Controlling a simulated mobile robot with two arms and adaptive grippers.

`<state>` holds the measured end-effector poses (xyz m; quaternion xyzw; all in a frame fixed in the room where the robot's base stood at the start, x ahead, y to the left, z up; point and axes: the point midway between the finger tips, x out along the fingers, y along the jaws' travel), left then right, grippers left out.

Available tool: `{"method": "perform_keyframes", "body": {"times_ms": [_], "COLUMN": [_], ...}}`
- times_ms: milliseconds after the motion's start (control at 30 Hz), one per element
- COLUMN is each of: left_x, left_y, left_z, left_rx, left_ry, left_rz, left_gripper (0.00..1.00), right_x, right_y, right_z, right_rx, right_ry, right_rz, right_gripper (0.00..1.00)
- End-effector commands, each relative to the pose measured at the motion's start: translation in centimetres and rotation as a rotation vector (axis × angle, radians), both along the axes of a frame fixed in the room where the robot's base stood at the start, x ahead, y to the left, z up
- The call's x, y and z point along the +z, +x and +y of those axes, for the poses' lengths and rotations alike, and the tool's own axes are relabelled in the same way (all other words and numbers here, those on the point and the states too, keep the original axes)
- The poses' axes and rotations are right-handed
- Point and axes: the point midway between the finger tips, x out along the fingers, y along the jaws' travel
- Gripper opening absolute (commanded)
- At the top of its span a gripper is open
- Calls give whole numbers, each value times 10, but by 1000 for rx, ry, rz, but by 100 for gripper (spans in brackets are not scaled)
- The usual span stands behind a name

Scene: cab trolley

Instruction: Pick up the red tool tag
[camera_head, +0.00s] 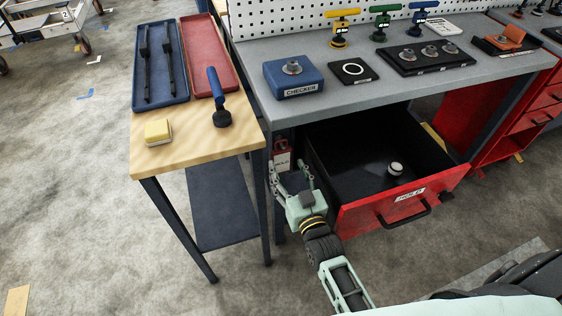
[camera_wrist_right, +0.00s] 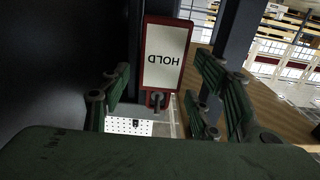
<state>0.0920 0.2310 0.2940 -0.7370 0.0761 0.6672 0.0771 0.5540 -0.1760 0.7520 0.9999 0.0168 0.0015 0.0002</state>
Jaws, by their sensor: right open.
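The red tool tag (camera_head: 282,158) has a white face and hangs at the left side of the workbench, by the bench leg. In the right wrist view the tag (camera_wrist_right: 162,58) is upside down and reads HOLD, with a ring or hook at its end. My right gripper (camera_head: 291,168) is open just below the tag. In the right wrist view my right gripper (camera_wrist_right: 158,105) has its green fingers apart on both sides of the tag's ring end, with gaps showing. My left gripper is not in view.
An open red drawer (camera_head: 375,214) with a small round part (camera_head: 396,169) inside is right of my right gripper. A wooden side table (camera_head: 190,155) with trays stands to the left. The workbench top (camera_head: 330,105) lies above, holding a blue checker block (camera_head: 293,77).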

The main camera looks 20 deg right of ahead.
Motion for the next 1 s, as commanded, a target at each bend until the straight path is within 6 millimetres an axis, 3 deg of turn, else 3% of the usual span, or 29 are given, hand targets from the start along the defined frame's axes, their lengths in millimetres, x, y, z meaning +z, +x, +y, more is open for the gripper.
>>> {"method": "perform_keyframes", "body": {"times_ms": [333,633,1000], "left_x": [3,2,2], "left_y": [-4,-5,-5], "left_z": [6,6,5], "left_rx": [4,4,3], "left_ry": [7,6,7], "left_rz": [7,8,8], "left_gripper": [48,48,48], "right_x": [1,0,0], "right_y": [48,52,52], "right_z": [5,5,5], "right_rx": [0,0,1], "right_ry": [1,0,0], "right_rz": [1,3,3], "right_gripper": [56,56,24]}}
